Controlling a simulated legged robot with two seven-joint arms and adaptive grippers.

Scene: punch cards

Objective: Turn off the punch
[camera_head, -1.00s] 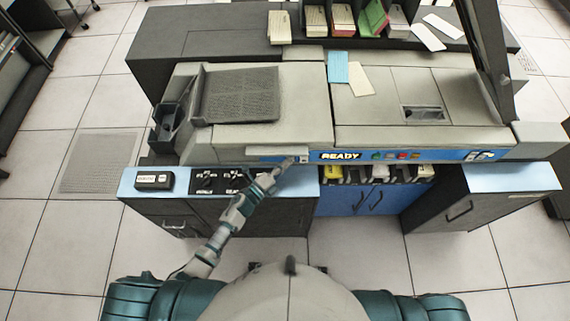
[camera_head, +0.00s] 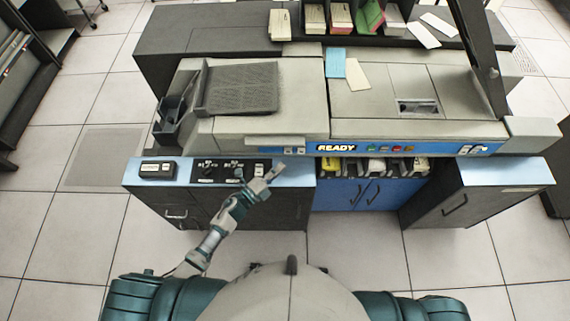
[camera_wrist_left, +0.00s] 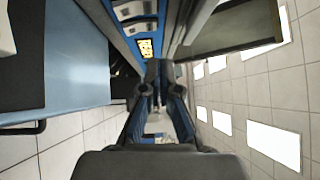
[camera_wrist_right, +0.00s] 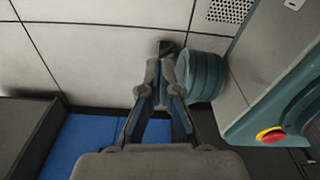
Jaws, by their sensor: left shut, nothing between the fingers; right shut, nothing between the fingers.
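The punch (camera_head: 290,90) is a large grey machine across the head view. Its blue front strip carries a white READY sign (camera_head: 336,147), colored buttons (camera_head: 384,149) to the right of it and small light switches (camera_head: 289,151) to its left. My left gripper (camera_head: 279,169) is shut and empty, just in front of and below these switches, over the light-blue ledge. It looks apart from the strip. Its fingers also show closed in the left wrist view (camera_wrist_left: 160,66). My right gripper (camera_wrist_right: 165,50) is shut and empty over floor tiles in the right wrist view; the head view does not show it.
A black knob panel (camera_head: 228,170) and a small black box (camera_head: 158,169) sit on the ledge below the strip. Blue cabinet doors (camera_head: 350,196) are under the middle. Card stacks (camera_head: 340,18) stand at the back. The tiled floor (camera_head: 75,240) at left is clear.

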